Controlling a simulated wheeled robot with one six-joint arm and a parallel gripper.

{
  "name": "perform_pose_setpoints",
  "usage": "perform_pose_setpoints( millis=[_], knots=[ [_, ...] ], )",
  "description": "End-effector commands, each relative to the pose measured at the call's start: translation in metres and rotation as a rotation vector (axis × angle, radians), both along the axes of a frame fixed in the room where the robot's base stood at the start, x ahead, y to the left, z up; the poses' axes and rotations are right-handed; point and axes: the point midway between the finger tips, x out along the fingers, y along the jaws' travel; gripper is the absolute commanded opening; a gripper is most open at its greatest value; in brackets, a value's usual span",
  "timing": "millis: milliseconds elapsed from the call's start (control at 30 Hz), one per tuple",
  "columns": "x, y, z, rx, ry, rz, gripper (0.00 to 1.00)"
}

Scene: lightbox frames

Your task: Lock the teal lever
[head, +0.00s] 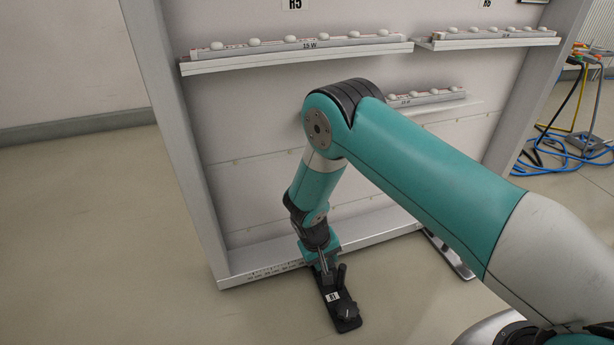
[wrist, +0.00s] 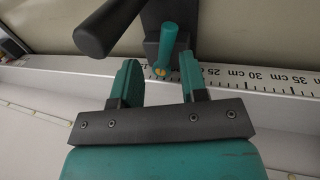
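The teal lever (wrist: 168,45) is a short rod on a black clamp piece (wrist: 152,18) in the wrist view, with a small yellow spot at its lower end. My gripper (wrist: 159,63) has its two teal fingers apart, one on each side of the lever's lower end, nearer the right finger. I see no clear contact. In the head view my gripper (head: 326,266) points down at the black fixture (head: 345,322), which has a white label and lies at the frame's bottom rail. The lever cannot be made out there, as the gripper covers that area.
A thick black handle (wrist: 108,27) sticks out close to the left finger. A ruler strip (wrist: 262,80) runs along the bottom rail (head: 256,266). Shelves with white knobs (head: 300,50) are higher on the frame. Cables (head: 570,140) lie at right; the floor at left is clear.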

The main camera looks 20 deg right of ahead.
Motion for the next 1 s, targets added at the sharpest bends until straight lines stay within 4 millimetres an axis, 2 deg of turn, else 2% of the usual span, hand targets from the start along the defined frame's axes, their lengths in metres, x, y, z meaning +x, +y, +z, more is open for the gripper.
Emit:
perform_pose_setpoints(
  millis=[33,733,1000],
  knots=[
    [0.001,0.004,0.023,0.001,-0.004,0.001,0.40],
    [-0.003,0.042,0.164,0.001,-0.001,-0.004,0.40],
    [-0.004,0.045,0.221,0.047,0.009,0.008,0.40]
  ],
)
